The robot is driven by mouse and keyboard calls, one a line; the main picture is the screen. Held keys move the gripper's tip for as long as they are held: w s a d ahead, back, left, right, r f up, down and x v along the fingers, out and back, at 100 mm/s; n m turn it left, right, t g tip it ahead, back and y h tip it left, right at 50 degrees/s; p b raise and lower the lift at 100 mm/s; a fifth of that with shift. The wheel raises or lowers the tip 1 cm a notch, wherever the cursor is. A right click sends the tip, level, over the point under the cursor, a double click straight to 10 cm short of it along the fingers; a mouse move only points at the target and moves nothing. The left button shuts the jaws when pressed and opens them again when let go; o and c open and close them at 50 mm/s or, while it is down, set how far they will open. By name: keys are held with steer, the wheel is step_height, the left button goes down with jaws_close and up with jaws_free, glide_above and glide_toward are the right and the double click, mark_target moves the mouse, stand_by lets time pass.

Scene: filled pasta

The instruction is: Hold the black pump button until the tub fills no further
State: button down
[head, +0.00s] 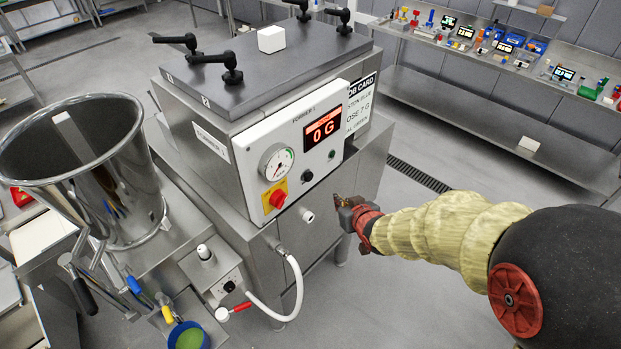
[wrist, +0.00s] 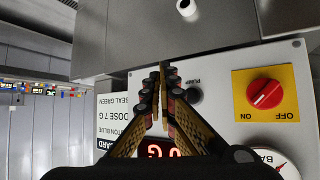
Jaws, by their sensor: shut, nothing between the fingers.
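The black pump button (head: 307,176) is on the white front panel of the steel machine, below the red 0 G display. In the wrist view the button (wrist: 193,95) shows just right of my fingers, beside an upside-down PUMP label. My gripper (head: 350,207) is shut and empty, to the right of and below the button in the head view. Its fingertips (wrist: 162,68) are together and off the button; their gap to the panel is hard to judge. A blue-rimmed tub (head: 189,337) with green contents is at the lower left, partly cut off.
The red knob (head: 277,198) on a yellow plate and the round gauge (head: 276,162) share the panel. A white nozzle (head: 307,215) sticks out below it. A large steel hopper (head: 125,190) and a white hose (head: 294,290) are to the left. Floor right of the machine is clear.

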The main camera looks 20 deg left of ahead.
mark_target(309, 177)
steer(key=w+a+b, duration=0.3)
steer(key=a, duration=0.4)
steer(key=shift+a, duration=0.2)
steer(key=shift+w+a, duration=0.15)
stand_by(1.3)
steer(key=shift+a+b, duration=0.25)
steer(key=shift+b, duration=0.15)
steer(key=shift+w+a+b, duration=0.2)
steer(key=shift+a+b, duration=0.15)
steer(key=shift+b, duration=0.05)
stand_by(4.9)
